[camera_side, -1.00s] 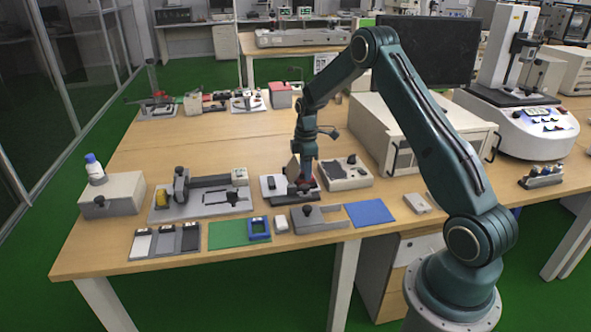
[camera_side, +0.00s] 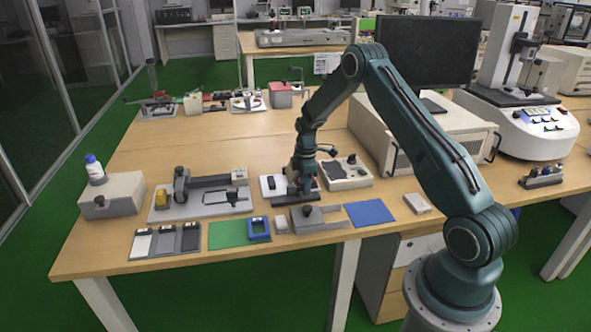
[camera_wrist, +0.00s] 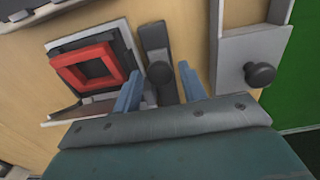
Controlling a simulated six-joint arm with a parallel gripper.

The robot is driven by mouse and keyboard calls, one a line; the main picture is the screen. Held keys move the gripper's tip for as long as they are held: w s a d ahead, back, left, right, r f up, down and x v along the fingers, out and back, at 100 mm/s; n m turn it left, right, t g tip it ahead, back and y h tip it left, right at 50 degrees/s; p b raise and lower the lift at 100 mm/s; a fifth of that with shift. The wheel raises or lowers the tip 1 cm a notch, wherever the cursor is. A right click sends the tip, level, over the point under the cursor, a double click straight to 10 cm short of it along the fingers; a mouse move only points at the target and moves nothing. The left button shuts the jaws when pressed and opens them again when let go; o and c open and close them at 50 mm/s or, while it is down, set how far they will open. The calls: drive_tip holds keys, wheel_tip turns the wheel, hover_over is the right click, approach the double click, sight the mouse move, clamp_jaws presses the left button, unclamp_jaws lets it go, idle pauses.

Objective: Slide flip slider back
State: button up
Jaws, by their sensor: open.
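A beige box with a black recess (camera_side: 348,181) is close on the right. A blue mat (camera_side: 369,214), a blue frame (camera_side: 259,229) and a green mat (camera_side: 226,234) lie near the table's front edge.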

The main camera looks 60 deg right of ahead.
drive_tip(key=shift+r, duration=2.25)
drive_tip(key=shift+m, duration=0.4)
